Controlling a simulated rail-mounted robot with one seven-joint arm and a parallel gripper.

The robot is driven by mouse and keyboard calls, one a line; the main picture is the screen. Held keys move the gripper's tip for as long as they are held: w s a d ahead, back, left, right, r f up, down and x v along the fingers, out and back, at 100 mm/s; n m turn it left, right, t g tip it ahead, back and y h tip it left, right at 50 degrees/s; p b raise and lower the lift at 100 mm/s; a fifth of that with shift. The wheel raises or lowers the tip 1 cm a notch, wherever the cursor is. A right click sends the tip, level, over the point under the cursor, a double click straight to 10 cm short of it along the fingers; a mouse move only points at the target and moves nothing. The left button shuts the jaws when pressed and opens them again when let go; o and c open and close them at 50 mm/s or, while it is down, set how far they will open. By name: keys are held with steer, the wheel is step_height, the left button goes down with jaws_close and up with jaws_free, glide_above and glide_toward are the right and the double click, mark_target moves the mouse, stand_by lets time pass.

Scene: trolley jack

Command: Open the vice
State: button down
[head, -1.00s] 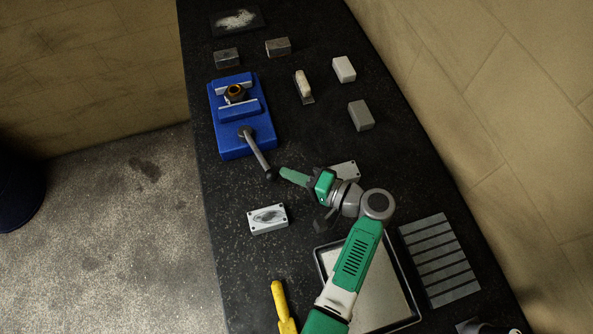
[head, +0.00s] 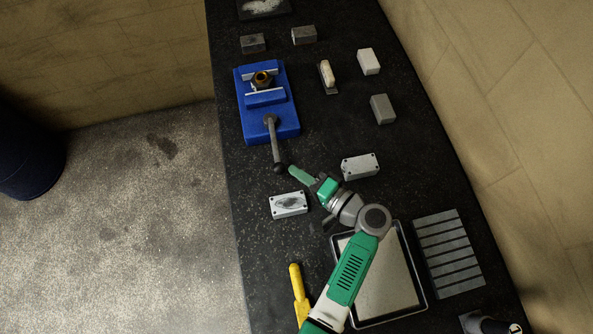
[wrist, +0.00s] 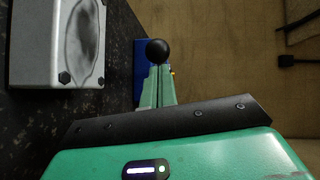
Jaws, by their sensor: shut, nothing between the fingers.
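The blue vice (head: 286,119) stands on the black bench at upper centre-left in the head view. A brass-coloured ring-like part (head: 262,79) sits between its pale jaws. Its grey handle (head: 275,143) runs from the near end toward me and ends in a dark ball. My green gripper (head: 291,171) is shut and empty, with its fingertips right beside the ball, on its right. In the wrist view the black ball (wrist: 158,51) shows at the tips of the closed fingers (wrist: 157,84); I cannot tell whether they touch. Part of the blue vice shows behind.
A white-grey box with a dark smudge (head: 289,204) lies just below the gripper, and a similar plate (head: 360,167) lies to the right. A tray (head: 410,305), a slatted grey panel (head: 447,252) and a yellow-handled tool (head: 298,285) are nearer. Several blocks lie behind.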

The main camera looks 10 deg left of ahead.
steer(key=d, duration=0.1)
steer(key=w+d+b, duration=0.1)
steer(key=d, duration=0.1)
steer(key=shift+d+r, duration=0.1)
steer(key=shift+d, duration=0.15)
steer(key=s+v, duration=0.1)
steer(key=v, duration=0.9)
steer(key=shift+a+r, duration=0.2)
steer(key=shift+a, duration=0.1)
steer(key=shift+s+b, duration=0.1)
steer(key=shift+b, duration=0.2)
